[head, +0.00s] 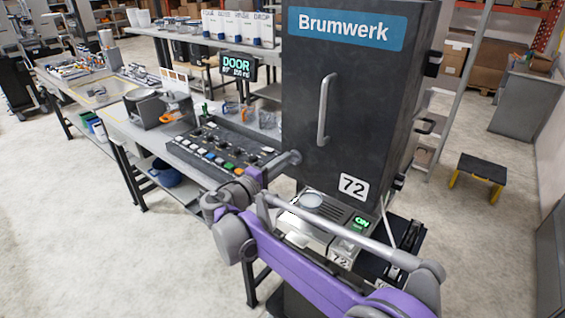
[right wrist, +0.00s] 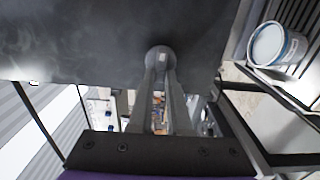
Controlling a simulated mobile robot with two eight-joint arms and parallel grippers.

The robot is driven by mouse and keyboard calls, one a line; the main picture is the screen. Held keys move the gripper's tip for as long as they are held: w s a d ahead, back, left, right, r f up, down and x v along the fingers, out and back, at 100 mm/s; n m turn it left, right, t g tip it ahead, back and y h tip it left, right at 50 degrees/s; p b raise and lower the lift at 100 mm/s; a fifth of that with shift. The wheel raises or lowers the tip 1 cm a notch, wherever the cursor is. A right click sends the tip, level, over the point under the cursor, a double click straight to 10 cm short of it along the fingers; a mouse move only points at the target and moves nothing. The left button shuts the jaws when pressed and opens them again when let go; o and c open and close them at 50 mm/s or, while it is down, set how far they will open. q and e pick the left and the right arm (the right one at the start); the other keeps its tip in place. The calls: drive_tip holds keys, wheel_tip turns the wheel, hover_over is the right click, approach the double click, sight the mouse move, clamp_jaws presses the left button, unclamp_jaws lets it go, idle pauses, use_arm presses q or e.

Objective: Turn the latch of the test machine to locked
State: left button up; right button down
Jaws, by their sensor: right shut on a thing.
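The test machine (head: 345,60) is a tall dark cabinet marked "Brumwerk" and "72", with a vertical bar handle (head: 323,108) on its front. The latch (head: 290,158) is a grey rounded piece low at the cabinet's left edge. It shows in the right wrist view as a round grey knob (right wrist: 160,57) against the dark panel. My right gripper (head: 272,168) reaches it from the left, its fingers (right wrist: 163,85) shut on the latch. The gripper hides much of it, so I cannot tell which way it is turned. My left gripper is not in view.
A control panel (head: 220,145) with coloured buttons stands left of the machine. A display (head: 238,66) reads "DOOR". Below the cabinet is a base with a green "ON" sign (head: 361,222). A white round container (right wrist: 275,45) is at upper right in the wrist view.

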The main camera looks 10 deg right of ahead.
idle(0.5)
drive_tip(key=c, duration=0.9)
unclamp_jaws()
drive_tip(key=shift+o, duration=0.2)
drive_tip(key=b+v, duration=0.1)
drive_tip(key=v, duration=0.9)
drive_tip(key=shift+s+a, duration=0.3)
